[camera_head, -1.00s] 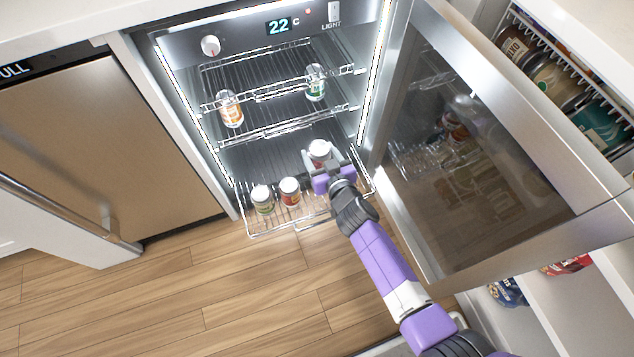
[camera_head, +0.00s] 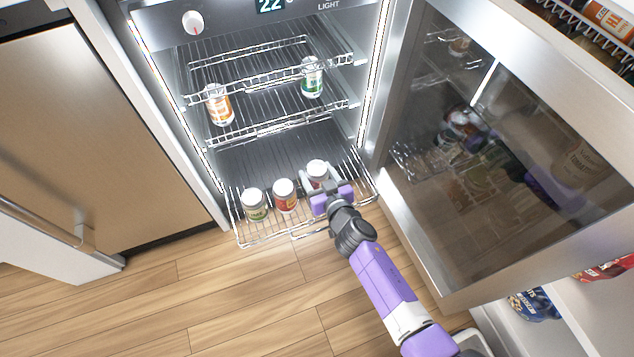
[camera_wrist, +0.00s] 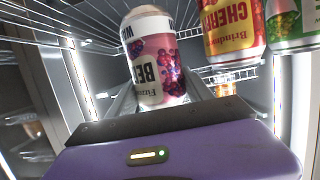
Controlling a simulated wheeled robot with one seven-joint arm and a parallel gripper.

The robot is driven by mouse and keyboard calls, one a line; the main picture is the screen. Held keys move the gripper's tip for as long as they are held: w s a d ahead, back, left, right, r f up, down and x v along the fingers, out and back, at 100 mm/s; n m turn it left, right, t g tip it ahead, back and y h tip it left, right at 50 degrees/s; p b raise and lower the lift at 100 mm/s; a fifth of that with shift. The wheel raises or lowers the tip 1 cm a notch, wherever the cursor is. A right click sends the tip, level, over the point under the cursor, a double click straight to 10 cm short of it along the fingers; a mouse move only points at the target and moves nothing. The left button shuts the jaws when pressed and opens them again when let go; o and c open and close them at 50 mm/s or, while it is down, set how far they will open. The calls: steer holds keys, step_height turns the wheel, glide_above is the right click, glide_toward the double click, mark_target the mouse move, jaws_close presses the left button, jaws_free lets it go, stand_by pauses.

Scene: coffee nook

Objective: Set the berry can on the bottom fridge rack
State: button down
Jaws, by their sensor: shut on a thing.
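The berry can (camera_head: 317,171) has a white top and a purple-pink label with berries, clearest in the wrist view (camera_wrist: 157,62). My gripper (camera_head: 322,184) is shut on it, a finger on each side. The can is upright over the right part of the pulled-out bottom fridge rack (camera_head: 292,236). It stands beside a red cherry can (camera_head: 285,196), with a green-labelled can (camera_head: 254,205) further left. I cannot tell whether the berry can's base touches the rack; my gripper hides part of it.
An orange-labelled can (camera_head: 218,105) and a green-and-white can (camera_head: 311,78) stand on a rack higher up. The open glass fridge door (camera_head: 480,150) is close on the right of my arm. The bottom rack is bare behind the cans.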

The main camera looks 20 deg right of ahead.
steer(key=shift+f+b, duration=1.4)
steer(key=shift+f, duration=0.3)
steer(key=shift+f, duration=0.1)
steer(key=shift+c, duration=2.1)
jaws_free()
steer(key=shift+f, duration=0.1)
steer(key=shift+r, duration=0.2)
steer(key=p+v, duration=0.2)
steer(key=v, duration=1)
steer(key=shift+p, duration=0.3)
